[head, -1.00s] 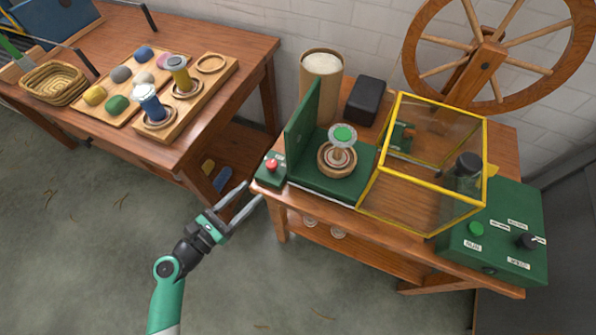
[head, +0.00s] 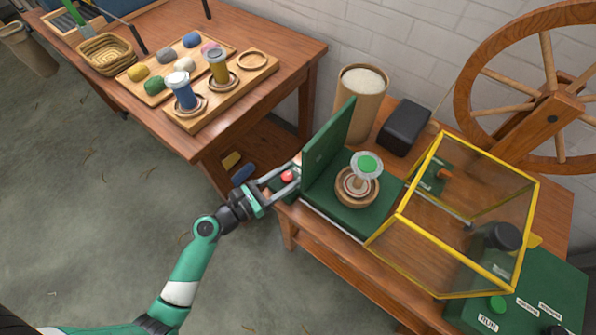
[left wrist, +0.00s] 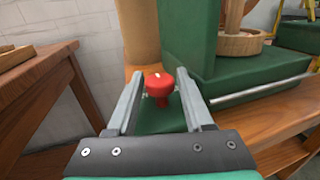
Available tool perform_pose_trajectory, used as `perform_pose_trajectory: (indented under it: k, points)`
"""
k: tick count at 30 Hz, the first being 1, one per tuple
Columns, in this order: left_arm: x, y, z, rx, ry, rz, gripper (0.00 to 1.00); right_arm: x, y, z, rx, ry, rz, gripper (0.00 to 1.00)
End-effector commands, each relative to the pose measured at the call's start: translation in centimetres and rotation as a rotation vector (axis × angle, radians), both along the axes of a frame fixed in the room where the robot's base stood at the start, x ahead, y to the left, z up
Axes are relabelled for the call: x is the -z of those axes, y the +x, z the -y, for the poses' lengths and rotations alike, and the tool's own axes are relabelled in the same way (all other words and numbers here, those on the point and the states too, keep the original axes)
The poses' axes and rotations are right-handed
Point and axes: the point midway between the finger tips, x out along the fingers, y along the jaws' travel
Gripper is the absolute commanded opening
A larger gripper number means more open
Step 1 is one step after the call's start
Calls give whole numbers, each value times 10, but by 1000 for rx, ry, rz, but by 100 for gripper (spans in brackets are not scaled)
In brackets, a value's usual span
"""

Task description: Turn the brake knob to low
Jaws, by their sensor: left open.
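A red knob (head: 287,176) with a pale mark on its top stands on a small green box at the left end of the machine bench. In the left wrist view the knob (left wrist: 158,84) shows between my two fingers. My left gripper (head: 289,180) is open, one finger on each side of the knob, with visible gaps and no clear grip. I can read no label by the knob, so its setting is unclear. My right gripper is not in view.
A green upright plate (head: 328,148) stands just right of the knob, beside a spindle (head: 366,178) on a wooden ring. A yellow-framed clear guard (head: 408,218) is farther right. The side table (head: 130,107) is at upper left. Open floor lies in front.

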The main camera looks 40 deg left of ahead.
Motion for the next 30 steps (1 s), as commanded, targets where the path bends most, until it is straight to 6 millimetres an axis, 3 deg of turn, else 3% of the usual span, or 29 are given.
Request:
perform_pose_trajectory:
  k: [6,15,23,30]
  points:
    - [0,0,0,-1,0,0,50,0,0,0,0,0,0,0]
    - [0,0,0,0,0,0,0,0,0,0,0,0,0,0]
    - [-1,0,0,-10,0,0,0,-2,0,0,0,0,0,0]
    - [-4,1,2,-86,-4,-1,0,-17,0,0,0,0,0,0]
